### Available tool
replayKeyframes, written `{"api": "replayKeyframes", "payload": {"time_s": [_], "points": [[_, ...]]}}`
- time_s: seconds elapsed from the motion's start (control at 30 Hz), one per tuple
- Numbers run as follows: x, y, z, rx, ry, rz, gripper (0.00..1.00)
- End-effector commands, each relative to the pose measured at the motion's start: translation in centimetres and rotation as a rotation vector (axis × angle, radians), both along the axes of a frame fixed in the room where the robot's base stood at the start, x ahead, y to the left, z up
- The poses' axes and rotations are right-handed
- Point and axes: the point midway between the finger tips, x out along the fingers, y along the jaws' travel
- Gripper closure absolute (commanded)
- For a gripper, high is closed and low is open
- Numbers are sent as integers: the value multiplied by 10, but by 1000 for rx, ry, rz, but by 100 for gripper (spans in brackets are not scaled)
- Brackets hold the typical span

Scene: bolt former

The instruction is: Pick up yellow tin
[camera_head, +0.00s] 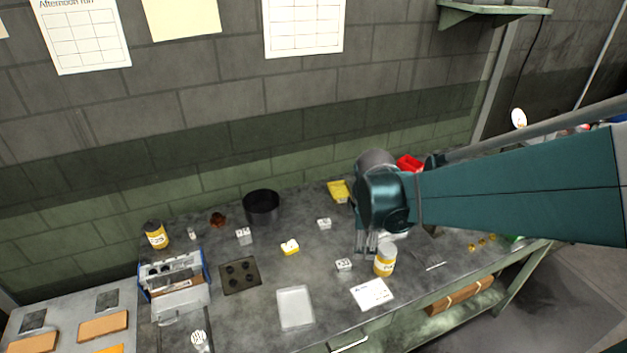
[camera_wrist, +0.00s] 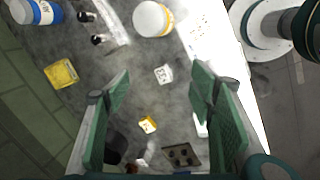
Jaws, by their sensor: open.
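A yellow tin with a white lid and pale label (camera_head: 385,261) stands upright on the workbench, right of centre. It seems to be the white-topped, yellow-rimmed round tin (camera_wrist: 153,19) at the top of the wrist view. My gripper (camera_head: 366,246) points down just left of and behind this tin, apart from it. Another yellow tin with a dark top (camera_head: 156,235) stands at the far left of the bench.
Small white blocks (camera_head: 344,265), a yellow-and-white block (camera_head: 290,247), a dark plate with holes (camera_head: 240,275) and a clear tray (camera_head: 295,308) lie left of my gripper. A white card (camera_head: 372,294) lies before the tin. A black pot (camera_head: 262,206) stands near the wall.

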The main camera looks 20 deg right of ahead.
Motion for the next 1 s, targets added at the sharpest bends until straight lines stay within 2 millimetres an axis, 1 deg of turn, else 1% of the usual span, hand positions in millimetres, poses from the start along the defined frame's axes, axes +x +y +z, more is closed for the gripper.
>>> {"api": "replayKeyframes", "payload": {"time_s": [0.03,0.3,0.6,0.8,1.0], "points": [[2,-7,-5,-7,17,24,45],[5,-40,-36,-35,122,193,45],[2,-73,-71,-42,228,364,45],[0,-84,-84,-38,264,430,45],[-1,-86,-87,-38,274,449,45]]}}
